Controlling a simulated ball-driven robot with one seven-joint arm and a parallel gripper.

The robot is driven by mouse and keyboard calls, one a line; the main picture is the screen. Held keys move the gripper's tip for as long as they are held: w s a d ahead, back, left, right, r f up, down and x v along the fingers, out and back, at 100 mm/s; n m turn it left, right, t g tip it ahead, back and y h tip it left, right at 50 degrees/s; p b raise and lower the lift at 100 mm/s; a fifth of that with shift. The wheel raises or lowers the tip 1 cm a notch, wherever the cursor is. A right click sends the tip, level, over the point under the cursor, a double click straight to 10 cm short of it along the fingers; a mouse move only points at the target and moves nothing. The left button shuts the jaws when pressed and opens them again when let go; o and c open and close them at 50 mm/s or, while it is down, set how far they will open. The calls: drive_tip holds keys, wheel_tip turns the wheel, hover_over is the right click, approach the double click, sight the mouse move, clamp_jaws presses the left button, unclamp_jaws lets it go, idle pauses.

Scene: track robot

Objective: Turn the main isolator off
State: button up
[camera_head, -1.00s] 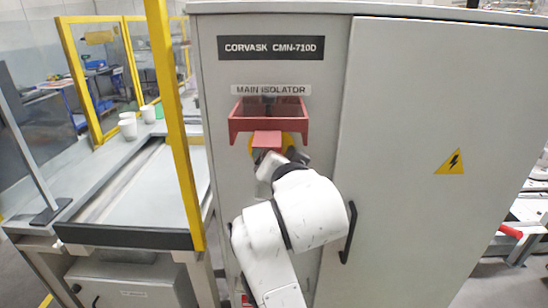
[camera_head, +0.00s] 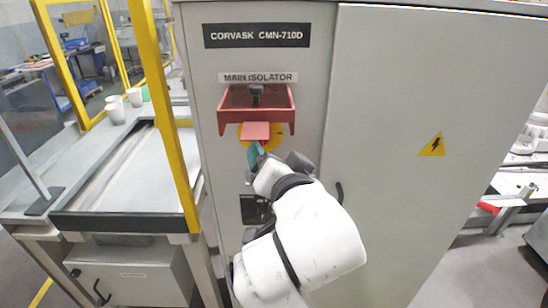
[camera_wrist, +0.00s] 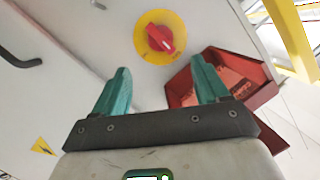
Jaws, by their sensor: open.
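The main isolator switch (camera_wrist: 160,38) is a red knob on a round yellow plate on the pale cabinet. In the head view its pinkish-red front (camera_head: 255,131) and part of the yellow plate show under a red box-like tray (camera_head: 236,107), below the "MAIN ISOLATOR" label (camera_head: 258,78). In the wrist view the knob's white mark points to the picture's lower right. My gripper (camera_wrist: 160,64) is open, its teal fingers spread and empty. The knob lies beyond the fingertips, between their lines, apparently untouched. In the head view my gripper (camera_head: 256,154) is just below the knob.
The cabinet door (camera_head: 385,150) has a black handle (camera_head: 339,192). A yellow post (camera_head: 160,110) and bench (camera_head: 135,175) stand left.

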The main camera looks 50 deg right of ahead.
idle(0.3)
wheel_tip(320, 180, down, 22)
drive_tip(key=s+a+n+g+y+b, duration=0.2)
drive_tip(key=s+n+g+y+b, duration=0.1)
drive_tip(key=n+g+y, duration=0.3)
drive_tip(key=s+a+f+n+g+y+b, duration=0.1)
drive_tip(key=s+a+f+n+g+y, duration=0.1)
drive_tip(key=s+f, duration=0.5)
drive_tip(key=s+a+f+n+g+y+b, duration=0.1)
drive_tip(key=s+a+f+n+g, duration=0.2)
drive_tip(key=f, duration=1)
drive_tip(key=s+a+n, duration=0.1)
drive_tip(key=s+n, duration=0.2)
drive_tip(key=s, duration=0.1)
drive_tip(key=shift+s+a+f+y, duration=0.2)
drive_tip(key=shift+s+a+y, duration=0.15)
drive_tip(key=shift+s+y, duration=0.05)
